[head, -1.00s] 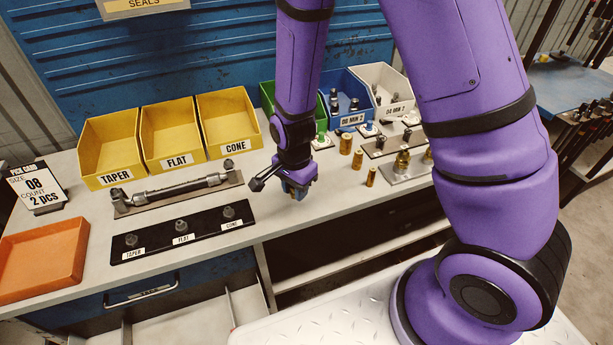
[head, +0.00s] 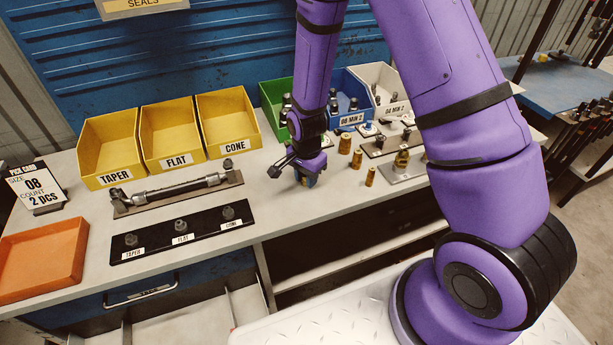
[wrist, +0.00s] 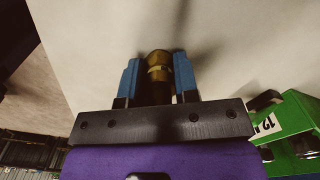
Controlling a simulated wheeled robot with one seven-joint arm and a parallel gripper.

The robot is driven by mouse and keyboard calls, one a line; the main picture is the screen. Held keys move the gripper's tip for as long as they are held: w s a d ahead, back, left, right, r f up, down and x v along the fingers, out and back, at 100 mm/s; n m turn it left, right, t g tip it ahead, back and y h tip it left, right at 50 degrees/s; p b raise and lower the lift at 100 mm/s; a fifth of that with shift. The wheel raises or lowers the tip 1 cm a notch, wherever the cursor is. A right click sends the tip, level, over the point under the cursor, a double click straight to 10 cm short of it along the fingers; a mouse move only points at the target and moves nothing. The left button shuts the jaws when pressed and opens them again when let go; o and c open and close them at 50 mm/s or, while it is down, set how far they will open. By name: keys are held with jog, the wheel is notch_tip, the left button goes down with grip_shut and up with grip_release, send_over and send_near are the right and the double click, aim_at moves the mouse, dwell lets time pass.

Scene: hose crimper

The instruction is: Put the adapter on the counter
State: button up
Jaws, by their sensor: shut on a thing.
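My gripper (head: 306,181) is over the front part of the pale counter (head: 263,220), left of the standing brass fittings. In the wrist view my gripper (wrist: 157,76) has its two blue fingers on either side of a brass adapter (wrist: 158,62) and is shut on it. The adapter's lower part is hidden between the fingers and the gripper body. In the head view the adapter is hidden behind the gripper. I cannot tell whether the adapter touches the counter.
Several brass fittings (head: 357,158) stand just right of my gripper. A black board (head: 182,232) labelled TAPER, FLAT and CONE and a hose holder (head: 178,193) lie to the left. Yellow bins (head: 168,140), a green bin (head: 277,100) and a blue bin (head: 352,95) line the back.

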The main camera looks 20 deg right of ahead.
jog(key=shift+f, duration=0.1)
jog(key=o, duration=1)
jog(key=shift+c, duration=0.2)
notch_tip(320, 180, up, 13)
jog(key=shift+f, duration=0.2)
jog(key=s+d+r+n+t, duration=0.1)
jog(key=s+d+r+n, duration=0.2)
jog(key=r, duration=0.6)
jog(key=s+d+r+n+t, duration=0.1)
jog(key=s+r+n+t, duration=0.15)
jog(key=s+r, duration=0.45)
jog(key=s+d+r+n+t, duration=0.1)
jog(key=s+d+r+n, duration=0.1)
jog(key=s+r, duration=0.4)
jog(key=s+d+r+n, duration=0.2)
jog(key=s+r+n, duration=0.2)
jog(key=s+r, duration=0.2)
jog(key=shift+s+r+t, duration=0.2)
jog(key=shift+s+t, duration=0.15)
jog(key=shift+s, duration=0.55)
